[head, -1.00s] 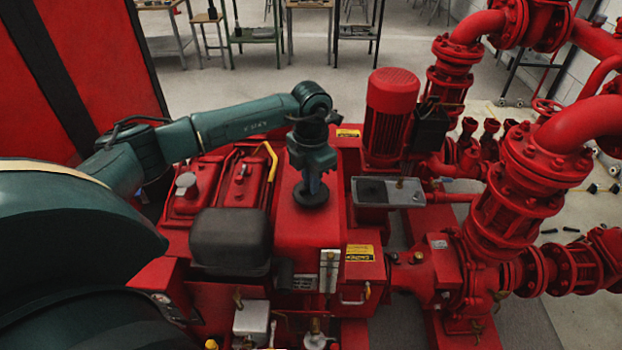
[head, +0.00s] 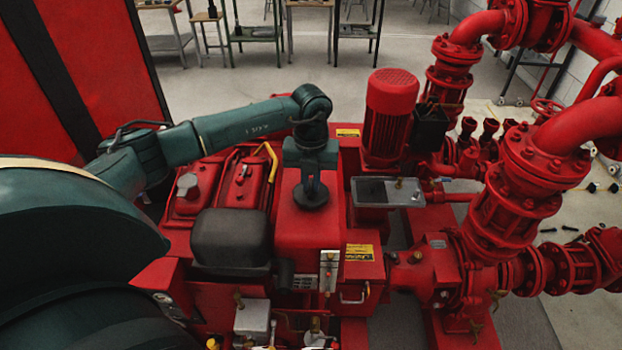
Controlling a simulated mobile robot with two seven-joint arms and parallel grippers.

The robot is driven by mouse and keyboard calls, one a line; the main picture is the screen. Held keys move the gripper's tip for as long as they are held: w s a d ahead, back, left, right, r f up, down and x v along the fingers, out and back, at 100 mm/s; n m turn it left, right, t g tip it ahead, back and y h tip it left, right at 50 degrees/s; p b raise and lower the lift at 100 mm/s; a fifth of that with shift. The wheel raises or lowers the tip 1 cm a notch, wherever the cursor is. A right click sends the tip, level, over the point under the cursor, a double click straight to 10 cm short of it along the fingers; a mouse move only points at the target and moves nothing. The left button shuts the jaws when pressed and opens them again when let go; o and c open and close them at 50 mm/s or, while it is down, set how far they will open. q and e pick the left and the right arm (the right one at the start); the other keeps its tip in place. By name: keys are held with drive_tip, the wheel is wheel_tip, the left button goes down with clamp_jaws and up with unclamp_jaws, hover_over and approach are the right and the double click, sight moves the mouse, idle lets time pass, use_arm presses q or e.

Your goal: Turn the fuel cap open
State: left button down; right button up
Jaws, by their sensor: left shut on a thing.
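The fuel cap (head: 311,198) is a round black disc on top of the red tank (head: 300,237) in the middle of the head view. My left gripper (head: 311,184) comes down on it from above, and its fingers are shut on the raised middle of the cap. The gripper hides part of the cap's top. The cap sits flat on the tank, as far as I can see. My right gripper is not in view.
A red motor (head: 388,118) and a grey open-topped box (head: 386,191) stand close to the right of the tank. A black rounded cover (head: 231,238) and a yellow handle (head: 268,160) are to its left. Large red pipes (head: 520,190) fill the right side.

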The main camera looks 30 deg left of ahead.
sight(311, 186)
use_arm(q)
drive_tip(key=shift+n, duration=0.5)
drive_tip(key=c, duration=1.5)
unclamp_jaws()
drive_tip(key=shift+r, duration=0.1)
wheel_tip(311, 186, up, 13)
drive_tip(key=shift+r+b, duration=0.1)
drive_tip(key=shift+b, duration=0.4)
